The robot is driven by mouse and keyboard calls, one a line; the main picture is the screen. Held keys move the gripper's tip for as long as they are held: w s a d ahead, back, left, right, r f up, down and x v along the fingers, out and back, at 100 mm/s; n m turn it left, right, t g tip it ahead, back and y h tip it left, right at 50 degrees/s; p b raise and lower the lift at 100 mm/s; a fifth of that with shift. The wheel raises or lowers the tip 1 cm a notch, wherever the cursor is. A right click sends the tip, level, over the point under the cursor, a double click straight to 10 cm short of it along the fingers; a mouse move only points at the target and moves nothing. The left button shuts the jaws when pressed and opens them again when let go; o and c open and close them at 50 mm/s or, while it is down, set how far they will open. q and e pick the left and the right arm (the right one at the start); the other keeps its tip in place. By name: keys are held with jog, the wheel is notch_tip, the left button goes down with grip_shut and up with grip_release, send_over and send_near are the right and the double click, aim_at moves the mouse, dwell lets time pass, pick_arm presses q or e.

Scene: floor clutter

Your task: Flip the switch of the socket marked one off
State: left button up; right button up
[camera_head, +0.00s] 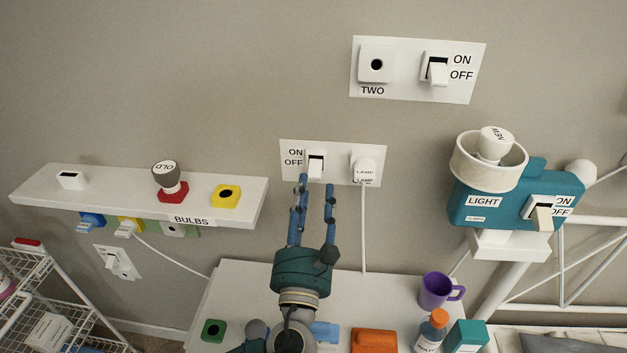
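A white wall plate (340,178) in the middle carries a switch (316,167) at its left, with ON above OFF beside it, and a socket holding a white plug (364,168) marked LAMP. No number is readable on this plate. The switch's white lever juts out at the lower, OFF end. My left gripper (316,184) reaches up from below, its two blue fingers apart with nothing between them. Its tips are just below the switch; whether they touch it I cannot tell. The upper plate (410,92) is marked TWO and has its own switch (437,72). My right gripper is out of view.
A bulb shelf (225,212) is at left, and a teal light box (485,212) with a switch at right. A white cord (363,230) hangs from the plug beside my gripper. Below, a white table (235,290) holds a purple mug (436,291) and an orange-capped bottle (431,333).

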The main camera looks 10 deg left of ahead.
pick_arm(q)
jog(key=v, duration=0.8)
